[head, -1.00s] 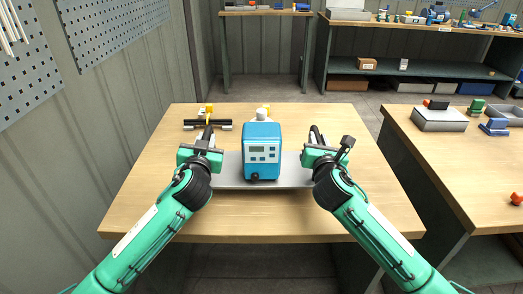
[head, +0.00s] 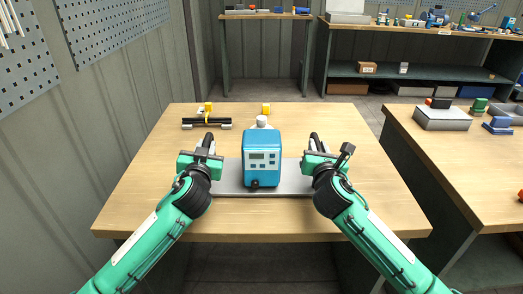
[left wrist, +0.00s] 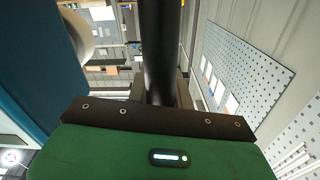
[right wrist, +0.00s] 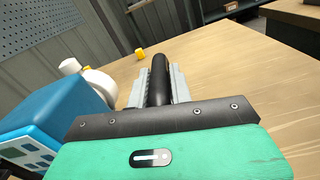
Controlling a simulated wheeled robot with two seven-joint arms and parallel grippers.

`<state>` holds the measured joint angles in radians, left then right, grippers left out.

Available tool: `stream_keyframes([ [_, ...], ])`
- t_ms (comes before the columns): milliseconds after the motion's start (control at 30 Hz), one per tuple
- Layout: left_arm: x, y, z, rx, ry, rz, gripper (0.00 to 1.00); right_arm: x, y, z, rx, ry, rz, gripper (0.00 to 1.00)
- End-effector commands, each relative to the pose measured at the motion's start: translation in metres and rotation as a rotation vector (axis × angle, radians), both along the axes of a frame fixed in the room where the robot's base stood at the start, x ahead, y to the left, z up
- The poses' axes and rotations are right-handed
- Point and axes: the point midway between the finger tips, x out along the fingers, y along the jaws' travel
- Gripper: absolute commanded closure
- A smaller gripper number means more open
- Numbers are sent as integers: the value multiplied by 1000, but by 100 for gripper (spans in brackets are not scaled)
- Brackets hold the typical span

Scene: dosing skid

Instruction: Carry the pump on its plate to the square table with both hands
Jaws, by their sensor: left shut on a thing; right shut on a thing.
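The blue pump (head: 262,160) stands upright on a grey plate (head: 229,178) over the wooden table in front of me. My left gripper (head: 205,150) is shut on the black handle at the plate's left end; the handle (left wrist: 160,50) also shows in the left wrist view. My right gripper (head: 316,150) is shut on the handle at the right end, and this handle (right wrist: 159,80) shows in the right wrist view. Whether the plate touches the tabletop or hangs just above it, I cannot tell. Which table is the square one is not clear.
The wooden tabletop (head: 150,215) is mostly clear. Behind the plate lie a black bar (head: 206,122) and yellow-topped pieces (head: 266,109). A second table (head: 465,165) with a grey box (head: 441,118) stands to the right. A pegboard wall is at left; benches stand at the back.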

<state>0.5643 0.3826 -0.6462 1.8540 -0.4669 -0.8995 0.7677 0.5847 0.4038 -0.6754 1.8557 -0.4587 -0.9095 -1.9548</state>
Motion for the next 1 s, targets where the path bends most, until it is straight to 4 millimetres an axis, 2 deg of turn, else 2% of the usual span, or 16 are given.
stream_keyframes([
  [67, -1, -2, -4, 2, -3, -5, 100, 0, -1, 0, 4, -9, -1, 100],
  [100, -1, -2, -7, 2, 3, -4, 76, 0, -1, -3, 3, -4, -2, 77],
  [200, -1, -1, -5, 2, 2, -4, 57, 0, 0, -2, 3, -3, -1, 57],
  [467, 0, 0, -4, 1, 1, -1, 57, 0, 0, -3, 1, -1, 0, 57],
  [633, -10, -1, -5, -1, 1, -2, 57, 0, 0, -3, 1, -1, 0, 57],
  [767, -30, -1, -5, -2, 2, -3, 57, 0, 0, -3, 0, 0, 0, 57],
  [1000, -79, -1, -5, -3, 3, -3, 57, 0, 0, -3, 0, 0, 0, 57],
])
